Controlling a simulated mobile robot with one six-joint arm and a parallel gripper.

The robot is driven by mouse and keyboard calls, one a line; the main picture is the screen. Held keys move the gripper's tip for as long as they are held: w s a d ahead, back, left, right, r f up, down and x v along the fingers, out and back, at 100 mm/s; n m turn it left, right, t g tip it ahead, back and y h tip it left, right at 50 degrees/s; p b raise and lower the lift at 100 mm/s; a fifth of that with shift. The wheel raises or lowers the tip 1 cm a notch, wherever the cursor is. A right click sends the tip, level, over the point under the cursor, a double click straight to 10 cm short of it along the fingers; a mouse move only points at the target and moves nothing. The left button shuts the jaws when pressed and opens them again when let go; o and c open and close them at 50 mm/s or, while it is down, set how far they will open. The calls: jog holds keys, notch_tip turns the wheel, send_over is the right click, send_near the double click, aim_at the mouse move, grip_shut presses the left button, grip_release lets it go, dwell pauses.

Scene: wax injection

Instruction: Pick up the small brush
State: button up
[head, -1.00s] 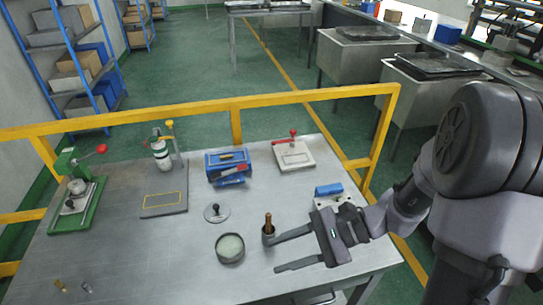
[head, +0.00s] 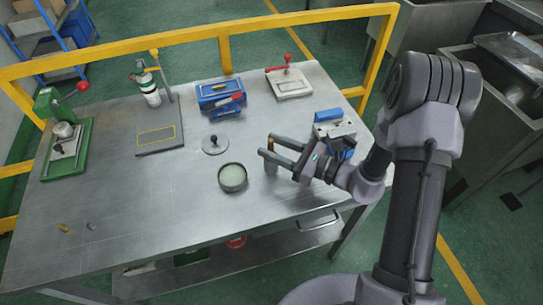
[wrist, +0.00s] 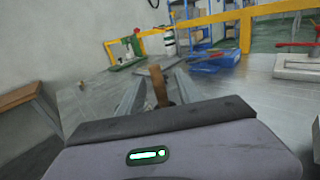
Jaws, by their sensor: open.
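The small brush (head: 270,144) shows as a brown upright handle near the right front of the metal table. It stands in a small grey cup (head: 271,167), which a finger partly hides. Its bristles are not visible. My gripper (head: 273,146) is open, with its two fingers reaching left on either side of the handle. In the wrist view the brown handle (wrist: 158,84) stands between the two fingers (wrist: 157,82), tilted slightly. I cannot tell whether either finger touches it.
A round dish (head: 232,178) with pale contents and a round lid with a black knob (head: 215,146) lie to the left. A blue box (head: 219,95), a white clamp plate (head: 289,85) and a blue-topped block (head: 328,116) stand behind. A yellow rail (head: 226,55) runs along the back.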

jog(key=x, duration=0.3)
jog(key=shift+a+f+b, duration=0.2)
jog(key=shift+a+b, duration=0.15)
jog(key=shift+a, duration=0.05)
grip_shut()
